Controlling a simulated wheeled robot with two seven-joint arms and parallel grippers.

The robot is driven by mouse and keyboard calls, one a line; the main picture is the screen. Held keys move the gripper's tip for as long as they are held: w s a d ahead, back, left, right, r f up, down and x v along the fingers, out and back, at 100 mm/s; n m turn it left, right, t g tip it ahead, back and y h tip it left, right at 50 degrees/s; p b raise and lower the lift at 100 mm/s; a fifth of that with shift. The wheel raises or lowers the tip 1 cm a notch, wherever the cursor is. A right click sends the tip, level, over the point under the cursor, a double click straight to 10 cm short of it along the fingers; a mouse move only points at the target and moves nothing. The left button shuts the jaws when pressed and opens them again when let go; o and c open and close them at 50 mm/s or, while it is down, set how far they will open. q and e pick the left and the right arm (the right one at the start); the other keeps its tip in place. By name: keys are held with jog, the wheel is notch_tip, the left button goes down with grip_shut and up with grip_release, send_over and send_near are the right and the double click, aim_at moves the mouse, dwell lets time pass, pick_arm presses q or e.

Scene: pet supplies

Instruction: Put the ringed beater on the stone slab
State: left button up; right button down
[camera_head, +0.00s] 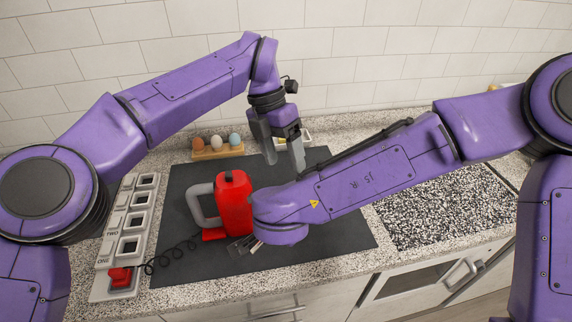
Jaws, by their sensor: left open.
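A red hand mixer (233,203) with a grey loop handle (202,206) and a coiled black cord stands on a dark grey slab (335,242). I cannot tell for sure which part is the ringed beater. Small metal pieces (242,247) show low beside the mixer, partly covered by my right wrist; I cannot tell whether they are beaters or part of my gripper. My left gripper (281,158) is open, fingers pointing down, above the back of the dark slab, apart from the mixer. My right arm crosses in front, and its gripper is mostly hidden.
A wooden egg holder (217,153) with three eggs stands behind the slab. A grey rack (128,235) with square openings and a red piece (120,277) is at the left. A speckled panel (450,210) lies at the right. The tiled wall bounds the back.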

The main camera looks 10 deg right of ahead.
pick_arm(q)
jog(key=x, duration=1.1)
jog(key=shift+d+f, duration=0.1)
jog(key=shift+f, duration=0.2)
pick_arm(e)
jog(key=shift+d, duration=0.1)
pick_arm(q)
jog(key=c, duration=1.1)
jog(key=shift+c, duration=0.2)
pick_arm(e)
jog(key=c, duration=1.1)
grip_release()
jog(key=shift+c, duration=0.2)
